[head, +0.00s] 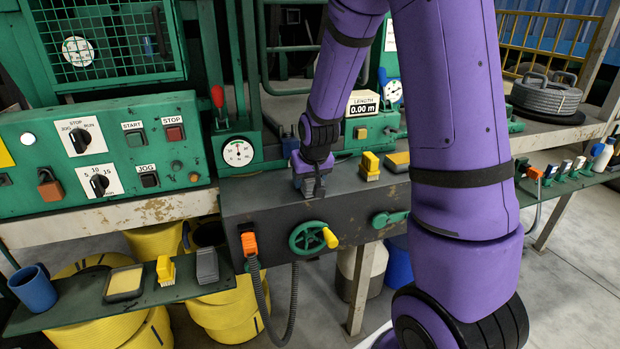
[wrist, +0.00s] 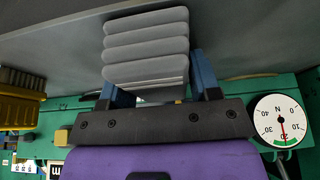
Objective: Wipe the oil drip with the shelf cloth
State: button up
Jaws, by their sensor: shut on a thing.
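My gripper (head: 312,184) points down at the top of the dark grey cabinet (head: 262,203) in the middle of the head view. Its blue fingers (wrist: 160,88) are shut on a grey folded cloth (wrist: 145,48) with rounded, stacked folds, shown in the wrist view. In the head view the cloth is mostly hidden by the gripper, low at the cabinet top; I cannot tell whether it touches. A similar grey folded piece (head: 207,266) lies on the green front shelf (head: 75,313). I cannot make out the oil drip in either view.
A dial gauge (head: 238,152) stands left. A green handwheel (head: 311,239) and an orange hose connector (head: 249,244) stick out of the cabinet front. A blue mug (head: 34,289) stands on the front shelf.

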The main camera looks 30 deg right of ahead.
jog(key=shift+r, duration=3.5)
